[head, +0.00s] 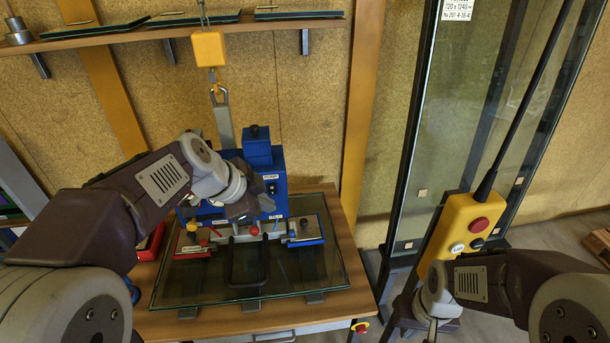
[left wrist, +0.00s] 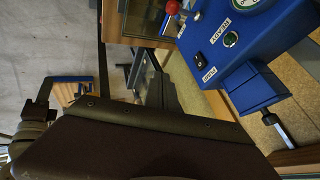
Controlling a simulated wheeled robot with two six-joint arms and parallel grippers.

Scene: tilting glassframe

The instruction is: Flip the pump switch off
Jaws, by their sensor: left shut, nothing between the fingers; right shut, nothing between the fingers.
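The blue pump unit (head: 273,165) stands at the back of the bench. Its front carries a white PUMP label (head: 270,177) with a small dark switch (head: 271,188) below it; I cannot tell which way the switch is set. My left gripper (head: 243,210) is shut and empty, just left of and below the switch, apart from it as far as I can tell. My right gripper (head: 432,325) is shut and empty at lower right.
A glass pane (head: 190,285) with a dark handle frame (head: 248,265) lies on the wooden bench (head: 230,318). A yellow pendant (head: 462,232) hangs by my right arm before tall glass panes (head: 450,130). A yellow hoist block (head: 208,48) and hook hang above.

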